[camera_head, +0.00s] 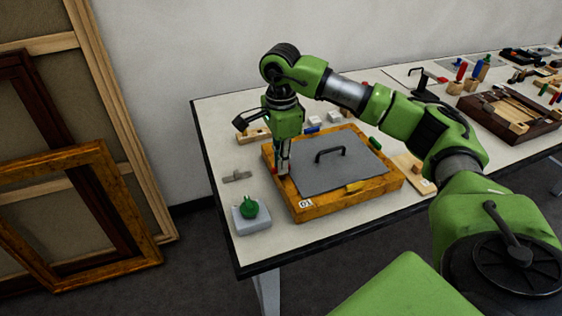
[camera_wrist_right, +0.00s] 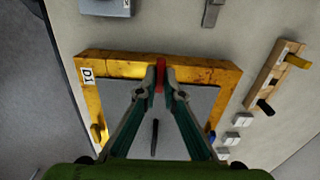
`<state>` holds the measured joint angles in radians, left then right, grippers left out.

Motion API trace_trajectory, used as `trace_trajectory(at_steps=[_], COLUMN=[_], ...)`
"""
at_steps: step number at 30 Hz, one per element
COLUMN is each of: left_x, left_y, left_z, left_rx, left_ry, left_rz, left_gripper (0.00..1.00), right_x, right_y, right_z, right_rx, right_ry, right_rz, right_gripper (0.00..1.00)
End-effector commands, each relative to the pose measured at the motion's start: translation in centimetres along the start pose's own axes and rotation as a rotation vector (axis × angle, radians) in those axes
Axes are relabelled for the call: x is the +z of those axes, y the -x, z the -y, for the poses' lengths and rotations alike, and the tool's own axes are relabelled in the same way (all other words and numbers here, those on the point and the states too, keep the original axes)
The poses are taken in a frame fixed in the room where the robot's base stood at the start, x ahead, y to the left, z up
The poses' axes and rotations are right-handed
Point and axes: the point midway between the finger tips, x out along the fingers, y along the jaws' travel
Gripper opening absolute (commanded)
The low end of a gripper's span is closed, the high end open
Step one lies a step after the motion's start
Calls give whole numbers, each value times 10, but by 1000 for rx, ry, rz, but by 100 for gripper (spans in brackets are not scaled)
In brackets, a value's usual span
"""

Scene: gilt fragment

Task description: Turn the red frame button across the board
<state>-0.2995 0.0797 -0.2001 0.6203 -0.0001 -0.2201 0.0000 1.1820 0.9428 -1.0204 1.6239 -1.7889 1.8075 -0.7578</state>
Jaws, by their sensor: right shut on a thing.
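The gilt frame (camera_head: 330,205) lies flat on the table with a grey board (camera_head: 315,175) inside it and a black handle on the board. The red frame button (camera_wrist_right: 160,68) is on the frame's left rim in the head view. My right gripper (camera_head: 283,168) points down over that rim, shut on the red button. In the wrist view the right fingertips (camera_wrist_right: 160,88) pinch it, and its visible length runs crosswise to the rim, toward the board. Its inner end is partly hidden by the fingers. The yellow button (camera_head: 355,187), green button (camera_head: 375,143) and blue button (camera_head: 312,129) sit on the other sides.
A grey block with a green knob (camera_head: 250,210) stands left of the frame. A small metal piece (camera_head: 237,176) lies nearby. A wooden rack (camera_head: 253,135) is behind. A dark tool tray (camera_head: 510,115) is farther right. Empty frames (camera_head: 85,220) lean on the wall.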

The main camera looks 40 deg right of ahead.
Motion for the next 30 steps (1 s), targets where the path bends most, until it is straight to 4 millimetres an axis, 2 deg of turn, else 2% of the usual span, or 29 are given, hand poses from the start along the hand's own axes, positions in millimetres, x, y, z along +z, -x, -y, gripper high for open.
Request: trace_trajectory(at_steps=[2, 3, 5, 17, 23, 30], left_x=[0, 0, 0, 3, 2, 1], left_y=[0, 0, 0, 0, 0, 0], left_z=[0, 0, 0, 2, 1, 0], left_rx=[0, 0, 0, -3, -1, 0], left_ry=[0, 0, 0, 0, 0, 0], left_rz=[0, 0, 0, 4, 2, 1], left_gripper=[32, 32, 32, 32, 32, 32], right_x=[0, 0, 0, 0, 1, 1], right_y=[1, 1, 1, 5, 36, 92], right_z=[1, 1, 1, 1, 2, 1], right_rx=[-3, -3, -3, -3, -6, -6], right_ry=[1, 1, 1, 0, 0, 0], right_rz=[1, 1, 1, 1, 2, 3], right_gripper=[0, 13, 25, 25, 25, 25])
